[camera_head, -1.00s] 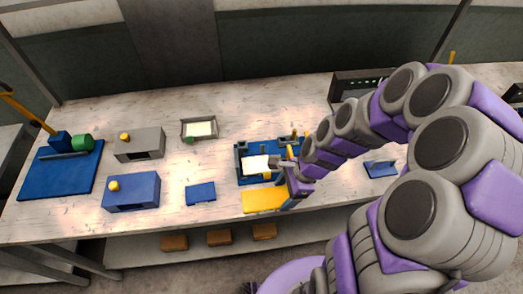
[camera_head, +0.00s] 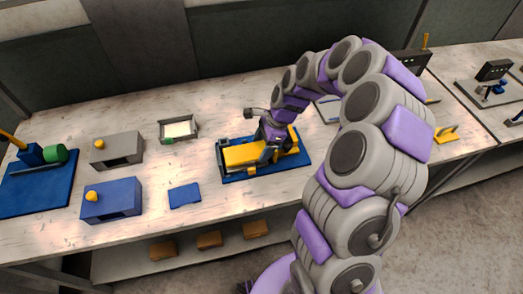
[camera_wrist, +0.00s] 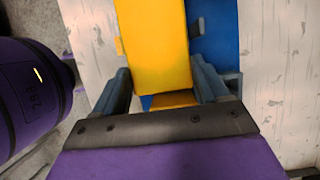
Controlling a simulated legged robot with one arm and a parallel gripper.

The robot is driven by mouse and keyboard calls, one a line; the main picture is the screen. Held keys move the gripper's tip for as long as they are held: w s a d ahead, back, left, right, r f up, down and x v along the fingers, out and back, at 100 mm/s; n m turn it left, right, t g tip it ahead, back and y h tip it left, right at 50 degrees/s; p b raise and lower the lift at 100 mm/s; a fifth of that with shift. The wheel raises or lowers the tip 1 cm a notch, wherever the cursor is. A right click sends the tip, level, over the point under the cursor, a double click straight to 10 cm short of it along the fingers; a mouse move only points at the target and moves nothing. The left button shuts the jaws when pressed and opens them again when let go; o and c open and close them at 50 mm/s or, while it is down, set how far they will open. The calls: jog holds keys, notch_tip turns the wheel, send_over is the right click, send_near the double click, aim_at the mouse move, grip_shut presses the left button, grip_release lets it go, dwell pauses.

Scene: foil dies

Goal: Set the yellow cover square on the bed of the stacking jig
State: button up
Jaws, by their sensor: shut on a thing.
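The yellow cover (camera_head: 242,156) is a flat oblong slab lying over the bed of the stacking jig, with its long side running along it. The stacking jig (camera_head: 303,147) has a blue base and grey stops at its left end. The bed is hidden.
A blue pad (camera_head: 185,195) lies left of the jig. A grey tray (camera_head: 178,129) with a white sheet stands behind it. A grey box (camera_head: 117,150) and a blue box (camera_head: 111,202) with yellow knobs stand further left. Bare table lies in front of the jig.

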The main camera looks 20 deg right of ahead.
aim_at(264, 146)
jog(key=shift+w, duration=0.35)
jog(key=shift+w+f, duration=0.1)
jog(key=shift+f, duration=0.25)
notch_tip(264, 146, down, 3)
jog(key=shift+b, duration=0.75)
jog(key=shift+r, duration=0.1)
jog(key=o, duration=1.2)
jog(key=shift+c, duration=0.2)
